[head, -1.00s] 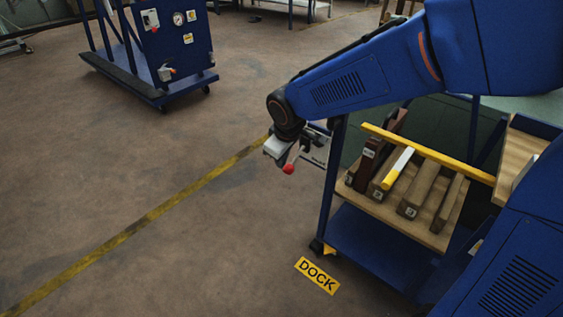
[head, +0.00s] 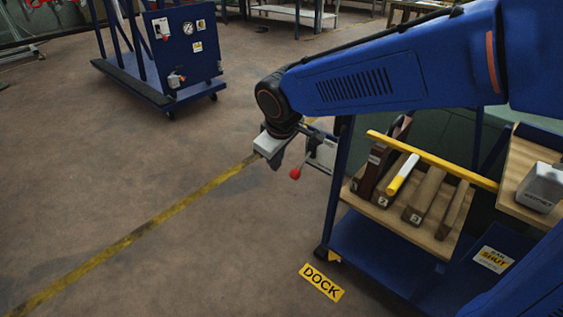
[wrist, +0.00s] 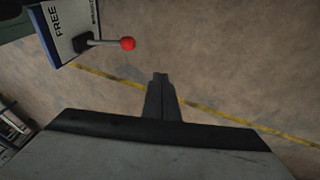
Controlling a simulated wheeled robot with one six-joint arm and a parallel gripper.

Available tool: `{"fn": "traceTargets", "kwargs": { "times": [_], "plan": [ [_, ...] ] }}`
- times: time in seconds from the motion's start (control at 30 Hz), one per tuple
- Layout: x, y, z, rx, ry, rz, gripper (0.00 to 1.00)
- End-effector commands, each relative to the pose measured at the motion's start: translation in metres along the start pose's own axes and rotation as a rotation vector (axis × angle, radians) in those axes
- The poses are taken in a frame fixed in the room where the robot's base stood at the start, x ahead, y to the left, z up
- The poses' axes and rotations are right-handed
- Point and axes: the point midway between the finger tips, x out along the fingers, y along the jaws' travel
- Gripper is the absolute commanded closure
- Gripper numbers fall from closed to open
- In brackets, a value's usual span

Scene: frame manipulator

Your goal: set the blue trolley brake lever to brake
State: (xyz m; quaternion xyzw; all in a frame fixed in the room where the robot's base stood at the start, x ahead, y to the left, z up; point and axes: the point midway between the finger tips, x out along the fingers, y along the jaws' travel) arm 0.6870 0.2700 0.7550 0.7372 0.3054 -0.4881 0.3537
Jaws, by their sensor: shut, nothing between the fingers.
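The blue trolley (head: 338,190) stands at the right in the head view. Its brake lever, with a red ball knob (head: 295,173), sticks out from a pale label plate (head: 322,153) at the trolley's left corner. In the wrist view the knob (wrist: 127,43) is at the upper left, on a grey rod from the plate (wrist: 72,28). "FREE" is readable there; a second label is partly cut off. I cannot tell which label the lever is set to. My gripper (head: 276,163) is shut and empty, left of the knob and apart from it; its fingertips (wrist: 160,76) show mid-frame.
Another blue cart (head: 185,50) stands at the back left. The floor (head: 120,170) between is clear, crossed by a yellow line.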

Motion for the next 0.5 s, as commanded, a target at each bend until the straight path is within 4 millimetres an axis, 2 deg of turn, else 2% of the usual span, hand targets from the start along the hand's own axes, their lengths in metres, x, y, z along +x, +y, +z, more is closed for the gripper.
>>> {"fn": "traceTargets", "kwargs": {
  "times": [0.2, 0.5],
  "plan": [
    [-0.02, -0.017, 0.0, 0.0, 0.002, -0.001, 1.0],
    [-0.025, -0.021, 0.001, 0.001, 0.0, 0.0, 1.0]
  ]
}}
